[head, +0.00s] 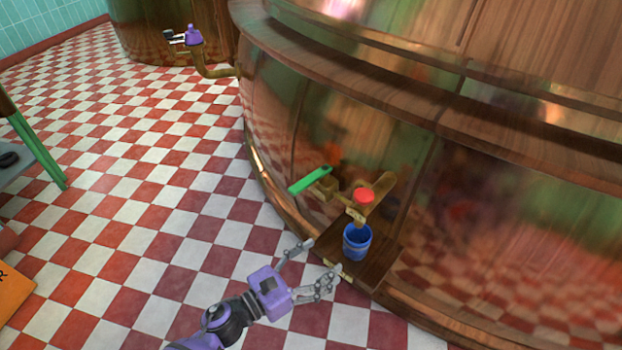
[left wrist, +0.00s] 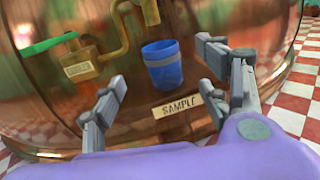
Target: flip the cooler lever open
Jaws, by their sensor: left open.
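The cooler lever (head: 310,180) is a green bar on a brass fitting at the copper kettle's side. In the left wrist view the lever (left wrist: 48,44) points left, roughly level, from a brass block (left wrist: 78,66) with a worn label that seems to read COOLER. My left gripper (head: 321,257) is open and empty, below the lever and left of a blue cup. It is apart from the lever. In the left wrist view its fingers (left wrist: 160,65) spread on either side of the cup, with the lever off to the upper left. My right gripper is not in view.
The blue cup (head: 357,243) stands on a small wooden shelf (head: 378,265) below a red-topped brass tap (head: 363,197). The shelf bears a SAMPLE label (left wrist: 177,107). The copper kettle (head: 500,200) fills the right. Checkered floor (head: 150,200) is open on the left.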

